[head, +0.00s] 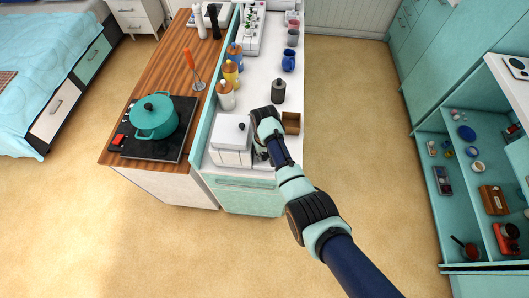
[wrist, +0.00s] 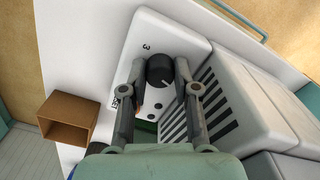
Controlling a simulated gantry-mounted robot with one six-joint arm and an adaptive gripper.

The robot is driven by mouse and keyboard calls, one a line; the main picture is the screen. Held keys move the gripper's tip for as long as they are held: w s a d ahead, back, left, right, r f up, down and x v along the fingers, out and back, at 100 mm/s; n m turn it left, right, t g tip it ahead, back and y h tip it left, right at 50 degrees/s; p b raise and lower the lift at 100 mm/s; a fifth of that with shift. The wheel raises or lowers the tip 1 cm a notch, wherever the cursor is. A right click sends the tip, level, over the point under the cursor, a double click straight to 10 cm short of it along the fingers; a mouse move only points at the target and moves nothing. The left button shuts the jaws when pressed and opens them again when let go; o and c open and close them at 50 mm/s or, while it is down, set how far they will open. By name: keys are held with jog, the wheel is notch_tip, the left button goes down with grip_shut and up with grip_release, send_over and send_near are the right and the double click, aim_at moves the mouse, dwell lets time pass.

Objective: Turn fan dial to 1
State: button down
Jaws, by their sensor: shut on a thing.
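The fan dial (wrist: 160,69) is a round black knob with a pale pointer line, on a white panel (wrist: 150,28) in the wrist view. A "3" is printed near the dial, and other lettering beside it is too small or covered to read. My gripper (wrist: 161,66) has its two grey fingers on either side of the dial and is shut on it. In the head view my gripper (head: 262,148) reaches down beside a white boxy appliance (head: 232,137) on the counter; the arm hides the dial there.
A small open brown box (head: 291,123) stands close to my wrist; it also shows in the wrist view (wrist: 68,120). Dark vent slots (wrist: 208,105) lie beside the dial. A dark bottle (head: 278,92) and a blue mug (head: 288,61) stand farther back on the counter.

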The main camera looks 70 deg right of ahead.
aim_at(264, 155)
jog(key=m+p, duration=0.1)
jog(key=m, duration=0.4)
jog(key=shift+m, duration=0.3)
jog(key=shift+m+p, duration=0.35)
jog(key=shift+m, duration=1.95)
jog(key=c, duration=0.9)
grip_release()
jog(key=shift+o, duration=0.2)
notch_tip(264, 155, up, 12)
